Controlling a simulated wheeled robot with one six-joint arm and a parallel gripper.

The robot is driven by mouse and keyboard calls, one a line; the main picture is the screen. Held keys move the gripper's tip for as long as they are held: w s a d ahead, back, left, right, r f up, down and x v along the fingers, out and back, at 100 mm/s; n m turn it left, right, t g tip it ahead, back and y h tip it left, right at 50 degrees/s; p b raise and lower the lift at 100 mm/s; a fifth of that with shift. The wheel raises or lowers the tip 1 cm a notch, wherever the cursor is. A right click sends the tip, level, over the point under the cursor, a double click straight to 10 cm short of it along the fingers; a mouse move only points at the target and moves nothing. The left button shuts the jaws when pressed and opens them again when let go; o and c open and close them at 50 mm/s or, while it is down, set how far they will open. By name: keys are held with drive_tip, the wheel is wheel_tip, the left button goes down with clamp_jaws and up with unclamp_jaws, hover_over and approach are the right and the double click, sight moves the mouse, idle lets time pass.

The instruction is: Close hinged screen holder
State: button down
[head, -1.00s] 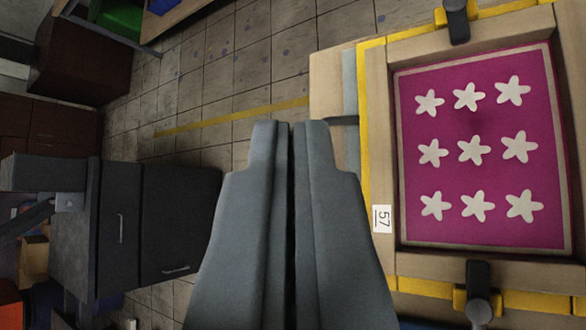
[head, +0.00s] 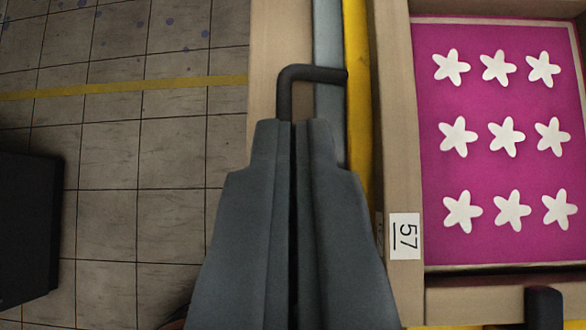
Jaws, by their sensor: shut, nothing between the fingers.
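The hinged screen holder is a wooden frame (head: 397,130) around a magenta screen (head: 480,95) with white star shapes, on the right of the head view. A label marked 57 (head: 404,237) is on its left side. A dark bent handle (head: 312,73) sticks out from the frame's left side. My gripper (head: 295,122) is shut and empty. Its fingertips are just below the handle's bent end in the picture and overlap it slightly; I cannot tell whether they touch. The screen's right edge is partly cut off.
A yellow bar (head: 358,100) and a grey strip (head: 328,45) run along the frame's left side, next to a wooden edge (head: 266,50). A black clamp knob (head: 543,305) is at lower right. Tiled floor (head: 120,190) lies open at left, with a dark cabinet (head: 25,225) at the edge.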

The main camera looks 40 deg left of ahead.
drive_tip(key=shift+n+h, duration=0.4)
drive_tip(key=shift+h, duration=0.3)
drive_tip(key=f, duration=0.2)
drive_tip(key=a+f, duration=0.1)
drive_tip(key=f, duration=0.1)
drive_tip(key=a+f, duration=0.1)
drive_tip(key=f, duration=0.1)
drive_tip(key=shift+s+f, duration=0.15)
drive_tip(key=shift+f, duration=0.2)
drive_tip(key=shift+s+a+f, duration=0.1)
drive_tip(key=shift+a+f, duration=0.1)
drive_tip(key=shift+f, duration=1.2)
drive_tip(key=s+a+r, duration=0.1)
drive_tip(key=s+r, duration=0.6)
drive_tip(key=r, duration=0.5)
drive_tip(key=s+a+r+t, duration=0.2)
drive_tip(key=s+a, duration=0.4)
drive_tip(key=s, duration=0.3)
drive_tip(key=s+a+r+m+t, duration=0.1)
drive_tip(key=s+a+r+t, duration=0.1)
drive_tip(key=s+a, duration=0.4)
drive_tip(key=s+a+r+m+t, duration=0.1)
drive_tip(key=s+a+t, duration=0.3)
drive_tip(key=s, duration=0.8)
drive_tip(key=a+r, duration=0.1)
drive_tip(key=a, duration=0.1)
drive_tip(key=shift+s+a+t, duration=0.3)
drive_tip(key=shift+s, duration=0.1)
